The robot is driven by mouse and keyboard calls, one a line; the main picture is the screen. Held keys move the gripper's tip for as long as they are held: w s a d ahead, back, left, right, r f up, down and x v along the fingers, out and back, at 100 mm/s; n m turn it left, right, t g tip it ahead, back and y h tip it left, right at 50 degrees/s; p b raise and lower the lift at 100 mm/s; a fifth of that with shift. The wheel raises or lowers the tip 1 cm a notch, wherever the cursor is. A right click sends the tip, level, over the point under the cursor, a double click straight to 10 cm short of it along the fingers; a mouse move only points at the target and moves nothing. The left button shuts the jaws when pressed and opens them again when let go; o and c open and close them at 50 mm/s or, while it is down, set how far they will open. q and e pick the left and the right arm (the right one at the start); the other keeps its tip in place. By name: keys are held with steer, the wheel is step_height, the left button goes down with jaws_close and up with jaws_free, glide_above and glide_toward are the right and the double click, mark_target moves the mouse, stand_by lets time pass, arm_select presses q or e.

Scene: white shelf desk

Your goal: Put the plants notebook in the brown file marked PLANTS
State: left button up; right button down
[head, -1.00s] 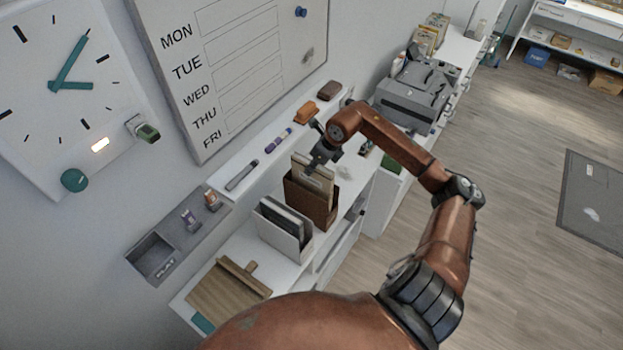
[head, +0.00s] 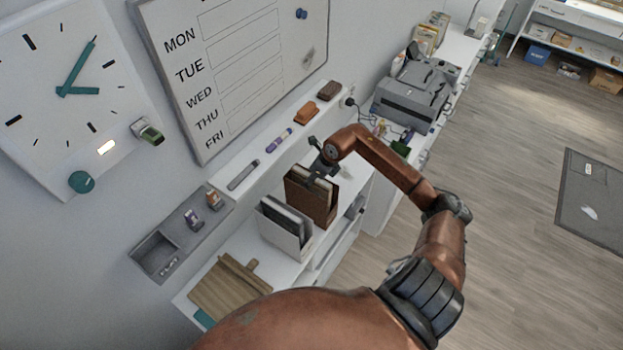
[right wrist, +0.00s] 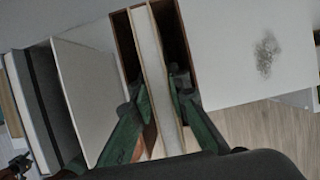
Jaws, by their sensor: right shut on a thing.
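The brown file (head: 308,204) stands upright on the white shelf desk in the head view. Its label cannot be read from here. My right gripper (head: 320,172) is at the top of the file, pointing down. In the right wrist view, its green fingers (right wrist: 158,100) are shut on the notebook (right wrist: 152,55), which has tan covers and white page edges. The notebook is between the walls of the brown file (right wrist: 124,42), mostly sunk in it. In the head view the gripper and file hide most of the notebook. My left gripper is out of view.
A white file (head: 284,232) with dark folders stands close beside the brown file. Markers and an orange eraser (head: 305,114) lie on the ledge behind. A grey printer (head: 412,100) stands further right.

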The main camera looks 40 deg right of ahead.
steer(key=c, duration=2.1)
jaws_free()
steer(key=b+v, duration=0.2)
steer(key=v, duration=1)
steer(key=shift+b, duration=0.3)
